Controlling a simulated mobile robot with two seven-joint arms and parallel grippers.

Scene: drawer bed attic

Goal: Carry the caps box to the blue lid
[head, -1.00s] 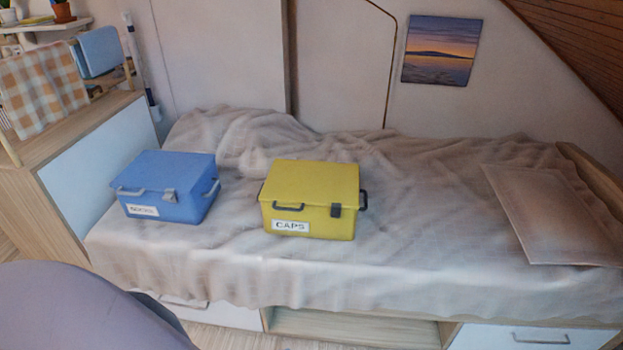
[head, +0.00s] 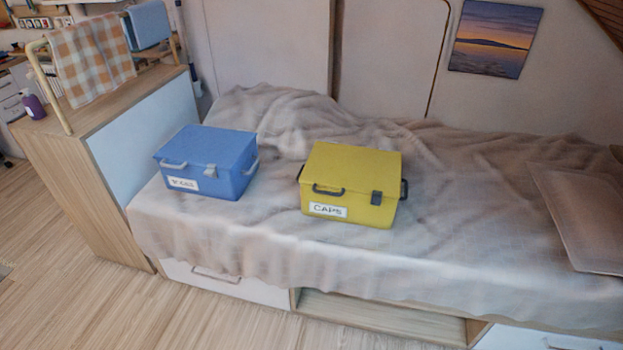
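The caps box (head: 350,186) is yellow with dark handles, a dark latch and a white label reading CAPS. It sits upright and closed on the bed, near the middle of the head view. A blue box with a blue lid (head: 207,143) and a white label, too blurred to read, sits closed on the bed to its left. The two boxes stand apart, with a strip of blanket between them. Neither of my grippers is in the head view.
The bed (head: 470,240) has a rumpled beige blanket, with a flat cushion (head: 583,215) at the right. Below are a drawer (head: 228,284) and an open shelf. A wooden cabinet (head: 110,130) with a towel rack stands at the bed's left end. The wooden floor at front left is clear.

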